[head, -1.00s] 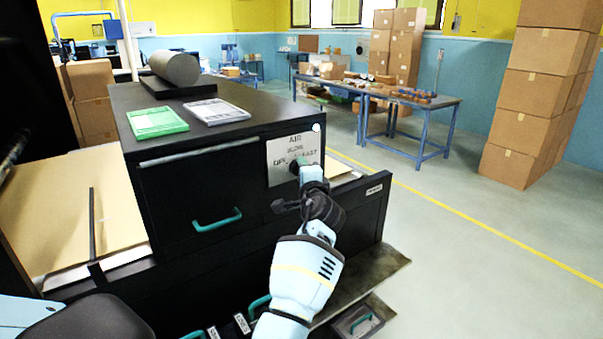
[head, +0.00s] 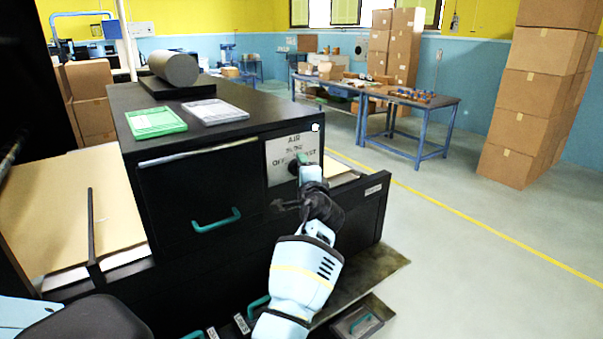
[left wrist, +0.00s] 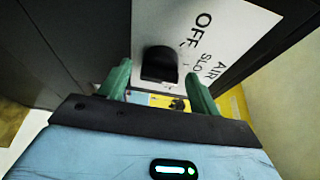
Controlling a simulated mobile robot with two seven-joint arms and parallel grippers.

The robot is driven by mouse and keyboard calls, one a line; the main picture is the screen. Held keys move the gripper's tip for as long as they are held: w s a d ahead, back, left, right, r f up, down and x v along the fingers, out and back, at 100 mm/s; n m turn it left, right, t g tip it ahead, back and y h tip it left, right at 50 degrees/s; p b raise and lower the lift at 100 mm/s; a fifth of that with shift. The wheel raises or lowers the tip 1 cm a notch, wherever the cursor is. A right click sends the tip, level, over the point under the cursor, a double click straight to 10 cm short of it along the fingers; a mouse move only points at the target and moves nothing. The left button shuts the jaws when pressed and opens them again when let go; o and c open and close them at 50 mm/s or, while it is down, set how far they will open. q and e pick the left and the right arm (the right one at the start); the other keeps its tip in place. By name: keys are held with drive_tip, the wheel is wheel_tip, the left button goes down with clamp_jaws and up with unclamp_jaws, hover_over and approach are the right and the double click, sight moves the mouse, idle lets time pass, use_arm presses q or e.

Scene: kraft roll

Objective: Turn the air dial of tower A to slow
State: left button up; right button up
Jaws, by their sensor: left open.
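The air dial is a black knob (left wrist: 158,64) on a white plate (left wrist: 225,40) lettered AIR, OFF and SLO in the left wrist view. In the head view the plate (head: 280,154) is on the right of the black cabinet's front, and my gripper partly hides the dial. My left gripper (head: 301,162) is at the plate. In the left wrist view its green fingers (left wrist: 158,76) are apart, one on each side of the knob, with gaps showing. I cannot tell which word the knob points to. My right gripper is not in view.
A teal drawer handle (head: 216,220) sticks out left of my arm. The floor (head: 460,250) to the right is clear.

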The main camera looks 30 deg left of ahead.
use_arm(q)
drive_tip(key=v, duration=0.7)
drive_tip(key=shift+s+d, duration=0.25)
idle(0.4)
